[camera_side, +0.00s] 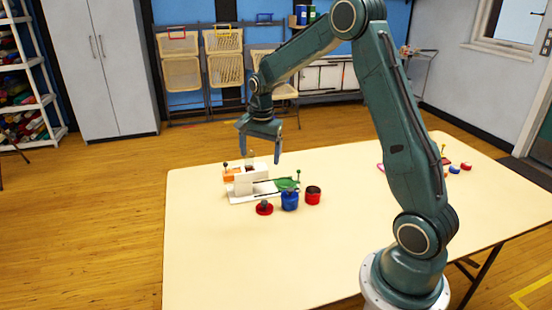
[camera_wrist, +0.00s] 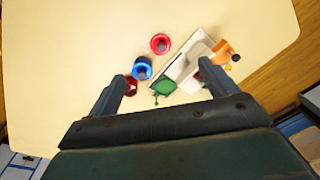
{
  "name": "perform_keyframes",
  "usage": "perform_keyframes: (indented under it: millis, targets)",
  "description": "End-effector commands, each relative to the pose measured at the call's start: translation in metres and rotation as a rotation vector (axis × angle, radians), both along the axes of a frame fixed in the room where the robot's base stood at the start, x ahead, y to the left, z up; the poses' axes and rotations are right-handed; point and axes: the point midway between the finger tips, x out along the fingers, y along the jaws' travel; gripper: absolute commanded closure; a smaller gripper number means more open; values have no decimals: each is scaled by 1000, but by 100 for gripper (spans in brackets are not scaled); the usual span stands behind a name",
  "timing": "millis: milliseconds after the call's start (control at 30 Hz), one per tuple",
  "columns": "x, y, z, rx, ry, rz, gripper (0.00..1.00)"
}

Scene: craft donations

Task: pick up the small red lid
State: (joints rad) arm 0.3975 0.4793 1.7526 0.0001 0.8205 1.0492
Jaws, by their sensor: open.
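The small red lid (camera_side: 264,209) lies on the table as a low red disc with a greyish knob. In the wrist view the red lid (camera_wrist: 160,39) is above the other pieces, beyond my fingertips. A blue pot or lidded piece (camera_side: 290,202) stands right beside it; it also shows in the wrist view (camera_wrist: 137,72). A dark red pot (camera_side: 313,197) stands right of the blue one. My gripper (camera_side: 259,143) is open and empty, well above the table and the white piece. In the wrist view its fingers (camera_wrist: 163,74) are spread apart, one partly covering the dark red pot.
A white stand-like piece (camera_side: 250,182) lies behind the lid, with an orange piece (camera_side: 231,175) at its left and a green piece (camera_side: 287,184) at its right. Small red and blue items (camera_side: 455,170) sit far right. The table's front left (camera_side: 215,260) is clear.

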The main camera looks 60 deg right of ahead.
Motion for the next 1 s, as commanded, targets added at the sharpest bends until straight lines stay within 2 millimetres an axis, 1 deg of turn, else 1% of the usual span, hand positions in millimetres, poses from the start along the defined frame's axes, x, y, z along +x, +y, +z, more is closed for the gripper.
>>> perform_keyframes:
  millis: [33,200,300,400,533,733,833,1000]
  targets:
    - [4,-9,-15,9,14,-45,15]
    - [12,-34,-54,30,47,-185,15]
    - [15,-45,-72,39,61,-248,15]
    - [16,-52,-84,44,70,-292,15]
    - [17,-56,-92,48,76,-318,15]
    - [17,-57,-94,48,77,-322,15]
    - [17,-56,-98,48,78,-322,15]
    - [16,-56,-115,48,80,-321,15]
